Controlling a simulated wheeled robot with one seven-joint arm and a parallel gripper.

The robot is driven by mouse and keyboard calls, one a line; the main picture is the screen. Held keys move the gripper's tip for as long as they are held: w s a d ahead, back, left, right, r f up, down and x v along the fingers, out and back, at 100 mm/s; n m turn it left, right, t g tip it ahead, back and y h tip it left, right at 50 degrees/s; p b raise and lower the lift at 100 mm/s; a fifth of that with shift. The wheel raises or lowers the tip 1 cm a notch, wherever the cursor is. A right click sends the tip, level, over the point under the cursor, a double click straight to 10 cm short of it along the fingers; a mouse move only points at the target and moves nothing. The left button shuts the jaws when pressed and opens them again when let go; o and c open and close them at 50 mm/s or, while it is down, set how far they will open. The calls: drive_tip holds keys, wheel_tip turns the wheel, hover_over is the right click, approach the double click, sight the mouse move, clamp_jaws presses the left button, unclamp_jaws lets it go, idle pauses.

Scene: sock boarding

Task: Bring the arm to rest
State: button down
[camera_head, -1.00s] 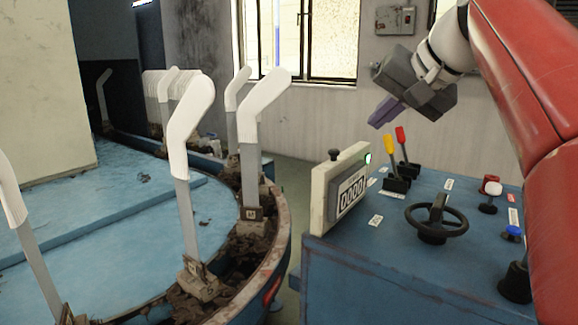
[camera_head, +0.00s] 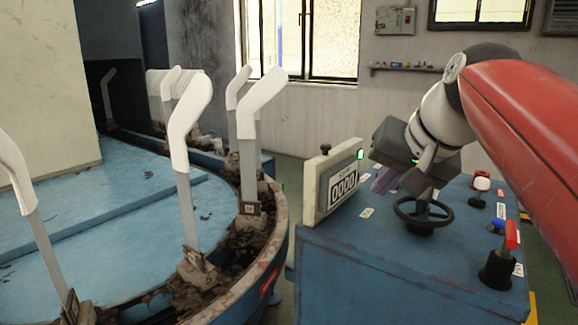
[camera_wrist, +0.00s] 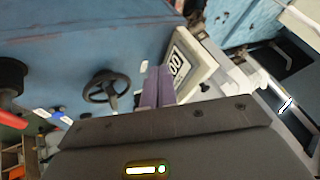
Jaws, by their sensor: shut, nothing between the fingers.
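My gripper (camera_head: 383,180) hangs over the blue control console (camera_head: 400,285), in front of the far part of its top, between the counter box and the handwheel in the head view. Its purple fingers (camera_wrist: 158,88) are shut with nothing between them. The arm reaches in from the right with its red link. The white counter box (camera_head: 330,185) reads 0000 and has a lit green lamp. The black handwheel (camera_head: 422,215) stands just below the gripper; it also shows in the wrist view (camera_wrist: 107,90).
White socks (camera_head: 190,110) stand on upright boards along the round blue carousel (camera_head: 120,240) at left. A red-topped black knob (camera_head: 498,265) and several small buttons are on the console's right side. A wall shelf (camera_head: 405,69) is behind.

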drive_tip(key=s+f+n+h, duration=0.1)
drive_tip(key=s+f, duration=0.4)
drive_tip(key=f, duration=0.3)
drive_tip(key=s+f+n+g+h, duration=0.1)
drive_tip(key=s+f, duration=0.4)
drive_tip(key=f, duration=0.3)
drive_tip(key=s+f+n, duration=0.1)
drive_tip(key=s+f, duration=0.4)
drive_tip(key=f, duration=0.3)
drive_tip(key=shift+s+d+f+h, duration=0.2)
drive_tip(key=shift+s+d+h, duration=0.05)
drive_tip(key=shift+h, duration=0.15)
drive_tip(key=shift+a, duration=0.15)
